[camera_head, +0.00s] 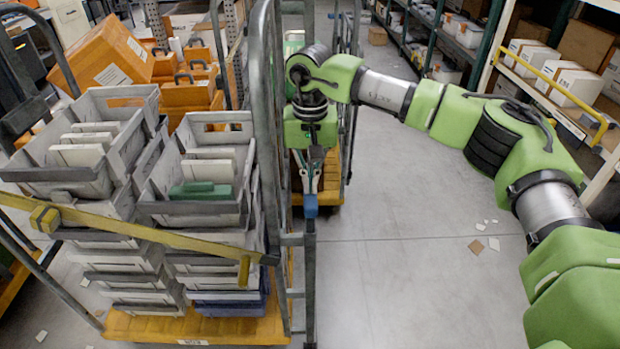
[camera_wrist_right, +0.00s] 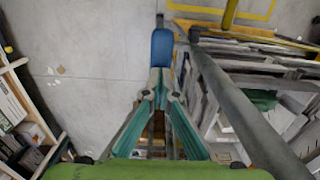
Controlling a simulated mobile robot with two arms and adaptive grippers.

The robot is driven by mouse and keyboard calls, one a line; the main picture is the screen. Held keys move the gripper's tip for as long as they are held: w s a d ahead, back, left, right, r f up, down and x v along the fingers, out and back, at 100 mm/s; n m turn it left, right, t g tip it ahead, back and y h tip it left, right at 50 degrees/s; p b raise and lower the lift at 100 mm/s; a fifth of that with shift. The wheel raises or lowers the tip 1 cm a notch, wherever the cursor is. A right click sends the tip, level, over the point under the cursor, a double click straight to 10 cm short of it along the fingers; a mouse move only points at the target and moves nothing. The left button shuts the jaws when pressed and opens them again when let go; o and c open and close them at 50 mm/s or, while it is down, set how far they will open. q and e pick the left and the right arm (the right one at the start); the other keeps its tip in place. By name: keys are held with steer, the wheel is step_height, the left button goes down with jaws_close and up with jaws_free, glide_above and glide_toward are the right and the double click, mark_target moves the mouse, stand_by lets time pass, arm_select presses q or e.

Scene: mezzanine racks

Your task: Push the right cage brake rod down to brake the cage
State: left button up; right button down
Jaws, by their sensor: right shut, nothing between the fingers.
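The brake rod with a blue cap (camera_head: 310,207) stands upright at the right side of the cage (camera_head: 273,120). Its blue end also shows in the right wrist view (camera_wrist_right: 162,48). My right gripper (camera_head: 310,192) points down over the blue cap, with its fingers shut and nothing between them. In the right wrist view the fingertips (camera_wrist_right: 160,82) meet at the near end of the blue cap; I cannot tell whether they touch it. The rod's lower part is partly hidden by the cage frame. My left gripper is not in view.
Grey crates (camera_head: 210,205) are stacked in the cage on a yellow base (camera_head: 190,328), behind a yellow bar (camera_head: 130,229). Another cage with orange boxes stands behind. Racks (camera_head: 480,60) line the right. The grey floor (camera_head: 420,270) between is mostly clear, with small scraps.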

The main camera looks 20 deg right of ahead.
steer(key=shift+f+b, duration=0.55)
steer(key=shift+f, duration=0.5)
steer(key=shift+r+p, duration=2.2)
steer(key=shift+r, duration=1.6)
steer(key=shift+f, duration=0.1)
